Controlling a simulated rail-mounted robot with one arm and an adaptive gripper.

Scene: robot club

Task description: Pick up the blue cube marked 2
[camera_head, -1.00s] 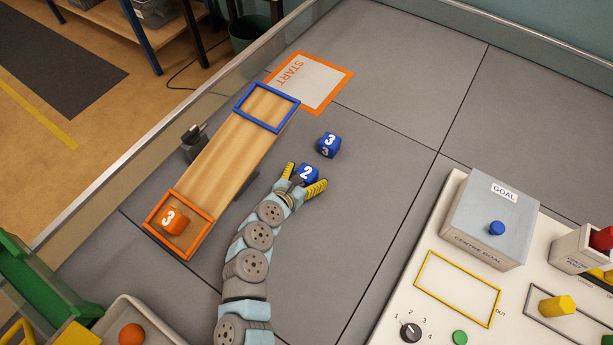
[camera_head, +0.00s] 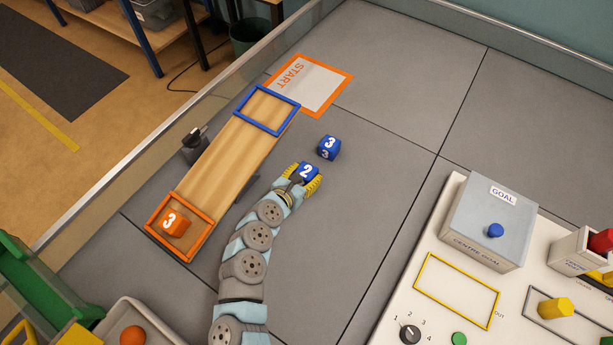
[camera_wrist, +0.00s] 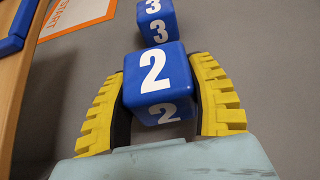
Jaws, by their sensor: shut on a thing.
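The blue cube marked 2 (camera_head: 308,174) is on the grey floor of the field, right of the wooden plank. My gripper (camera_head: 304,178) is shut on it, with a yellow ribbed finger on either side. In the wrist view the cube marked 2 (camera_wrist: 157,82) sits between the fingers of my gripper (camera_wrist: 160,100), its white 2 showing on the top and near faces. I cannot tell whether the cube touches the floor.
A blue cube marked 3 (camera_head: 329,147) stands just beyond. The wooden plank (camera_head: 222,155) has a blue frame (camera_head: 241,112) and an orange frame (camera_head: 150,222); an orange cube marked 3 (camera_head: 175,222) is inside the orange one. The goal box (camera_head: 480,215) stands right. Floor between is clear.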

